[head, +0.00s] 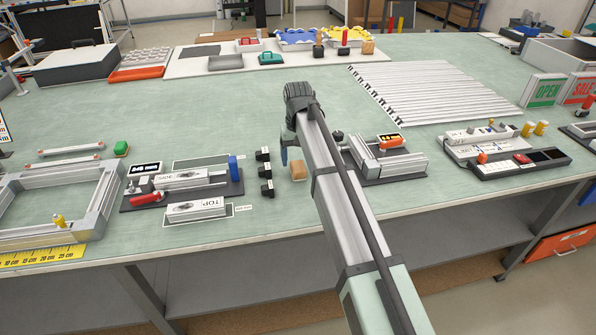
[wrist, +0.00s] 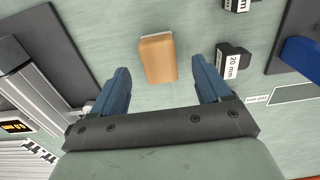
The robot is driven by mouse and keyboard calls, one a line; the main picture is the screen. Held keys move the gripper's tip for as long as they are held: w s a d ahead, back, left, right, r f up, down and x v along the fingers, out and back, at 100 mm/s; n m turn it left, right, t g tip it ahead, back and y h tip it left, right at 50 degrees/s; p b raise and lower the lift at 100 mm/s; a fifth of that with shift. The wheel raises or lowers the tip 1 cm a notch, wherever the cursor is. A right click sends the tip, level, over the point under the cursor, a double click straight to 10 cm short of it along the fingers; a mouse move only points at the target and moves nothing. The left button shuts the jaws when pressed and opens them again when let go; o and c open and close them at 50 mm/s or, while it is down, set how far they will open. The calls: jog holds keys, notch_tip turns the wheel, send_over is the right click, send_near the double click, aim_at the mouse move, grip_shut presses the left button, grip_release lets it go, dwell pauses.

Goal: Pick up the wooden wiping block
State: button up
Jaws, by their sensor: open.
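The wooden wiping block (wrist: 158,58) is a tan block with a pale strip along its far edge in the wrist view. It lies on the green tabletop. In the head view it shows as a small tan block (head: 298,171) just right of my gripper (head: 284,154), which is mostly hidden behind my arm. In the wrist view my gripper (wrist: 160,72) is open, with one blue finger on each side of the block. There is a gap on both sides and nothing is held. The block appears slightly beyond the fingers, mostly between and ahead of the tips.
Black spacer blocks, one labelled 20 mm (wrist: 233,60), stand close to the right finger. A dark fixture with metal rails (wrist: 35,85) is at the left. In the head view, a fixture with a red handle (head: 150,198) is left of the spacers. Slats (head: 430,90) lie behind.

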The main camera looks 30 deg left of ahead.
aim_at(298, 166)
jog(key=f, duration=0.4)
jog(key=shift+w+a+f, duration=0.1)
jog(key=shift+w+f, duration=0.1)
jog(key=shift+f, duration=0.2)
jog(key=shift+c, duration=0.2)
jog(key=c, duration=1)
jog(key=shift+r, duration=0.15)
notch_tip(298, 166, up, 10)
jog(key=shift+f, duration=0.1)
